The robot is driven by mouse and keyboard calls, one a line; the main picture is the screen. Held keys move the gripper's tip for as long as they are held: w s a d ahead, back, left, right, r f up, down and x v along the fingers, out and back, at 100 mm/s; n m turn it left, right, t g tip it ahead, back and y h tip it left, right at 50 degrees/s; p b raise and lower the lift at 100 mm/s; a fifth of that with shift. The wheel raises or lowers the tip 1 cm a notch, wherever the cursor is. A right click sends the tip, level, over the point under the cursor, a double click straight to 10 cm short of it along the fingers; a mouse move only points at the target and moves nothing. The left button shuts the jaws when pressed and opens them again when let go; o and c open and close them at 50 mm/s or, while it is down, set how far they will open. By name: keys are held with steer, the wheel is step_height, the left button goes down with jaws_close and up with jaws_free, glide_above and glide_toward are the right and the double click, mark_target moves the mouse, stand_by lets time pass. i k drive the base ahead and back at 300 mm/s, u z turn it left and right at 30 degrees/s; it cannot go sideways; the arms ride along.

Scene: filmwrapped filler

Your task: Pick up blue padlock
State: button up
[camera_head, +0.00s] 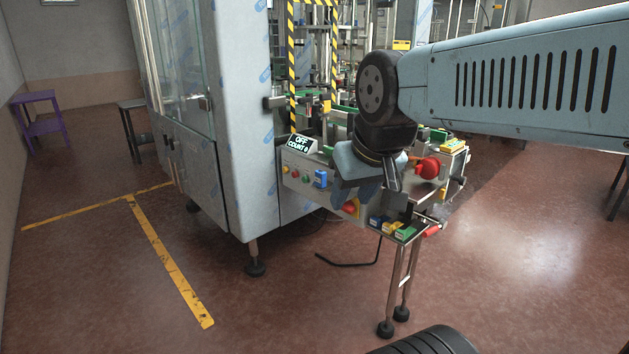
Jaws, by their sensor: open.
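Small coloured blocks that look like padlocks sit in a row on a small shelf (417,238) at the front end of the machine. The blue padlock (376,222) is at the left end of the row, and a yellow one (390,226) and a green one (405,233) are to its right. My gripper (396,207) points down just above and behind the row, open, with nothing seen between its fingers. It partly covers the shelf, and I cannot tell its exact gap to the blue padlock.
A control panel (297,176) with buttons and a blue switch is left of my gripper. A red round knob (429,167) is close on its right, and a red item (432,230) lies at the shelf's right end. The tall film-covered cabinet (243,120) stands left. Floor in front is mostly clear.

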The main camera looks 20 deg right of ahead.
mark_target(320, 176)
steer(key=i, duration=0.85)
steer(key=u, duration=0.05)
